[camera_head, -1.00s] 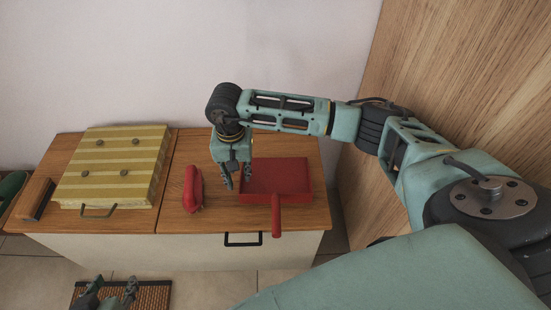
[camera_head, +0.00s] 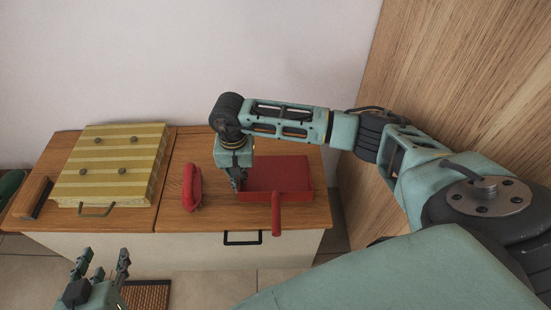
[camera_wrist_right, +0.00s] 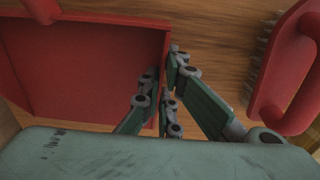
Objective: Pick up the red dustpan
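The red dustpan (camera_head: 282,175) lies on the right part of the wooden cabinet top, its handle (camera_head: 276,214) sticking out over the front edge. In the right wrist view its tray (camera_wrist_right: 80,70) fills the left side. My right gripper (camera_head: 238,182) is at the tray's left side wall. In the wrist view the fingers (camera_wrist_right: 160,72) are drawn close together on both sides of that wall, one inside the tray and others outside. The exact contact is partly hidden. My left gripper (camera_head: 104,262) is open and empty, low in front of the cabinet.
A red brush (camera_head: 192,187) lies just left of the dustpan; it also shows in the wrist view (camera_wrist_right: 290,70). A yellow striped case (camera_head: 112,165) and a wooden-backed brush (camera_head: 33,197) are further left. A wooden panel (camera_head: 450,80) rises at right.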

